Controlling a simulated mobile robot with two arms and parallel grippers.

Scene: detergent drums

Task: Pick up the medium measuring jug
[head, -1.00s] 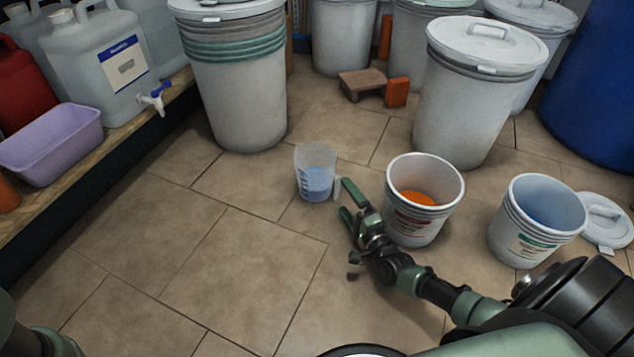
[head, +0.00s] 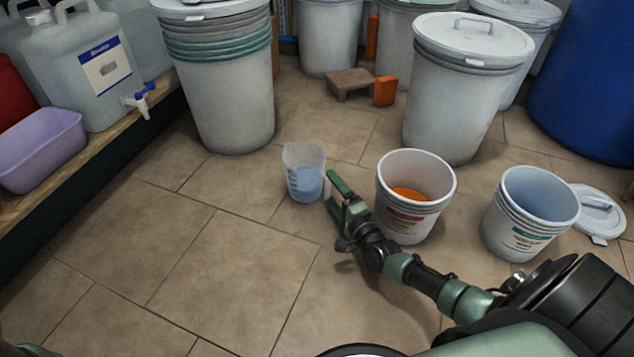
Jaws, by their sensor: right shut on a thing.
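The measuring jug (head: 304,174) is a clear, slightly tapered jug with blue contents in its lower part. It stands upright on the tiled floor, left of the white bucket with orange contents. My right gripper (head: 333,186) is at the jug's right side, shut on its handle. The fingers hide most of the handle. No gap between the jug's base and the floor can be made out. My left gripper is out of view.
The bucket with orange contents (head: 413,222) stands close to the right of my gripper. An empty white bucket (head: 515,241) and a loose lid (head: 598,211) are farther right. Large lidded drums (head: 459,118) stand behind. A low shelf (head: 100,152) runs along the left. The front floor is clear.

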